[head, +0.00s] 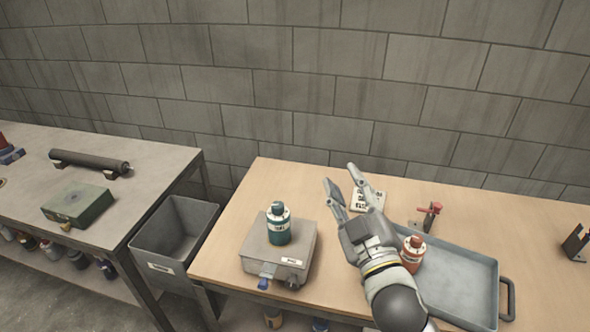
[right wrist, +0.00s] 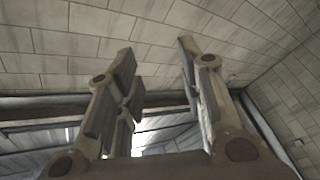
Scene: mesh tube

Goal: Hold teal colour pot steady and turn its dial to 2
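The teal colour pot (head: 279,226) stands upright on a grey box-like stand (head: 258,255) on the wooden table. In the right wrist view my right gripper's fingers (right wrist: 160,70) are spread with only wall and ceiling beyond. My left gripper is not in view.
A red-handled clamp (head: 430,214) and a white printed card (head: 368,200) lie behind. A grey bin (head: 172,240) sits between the tables. The table left of the stand is clear.

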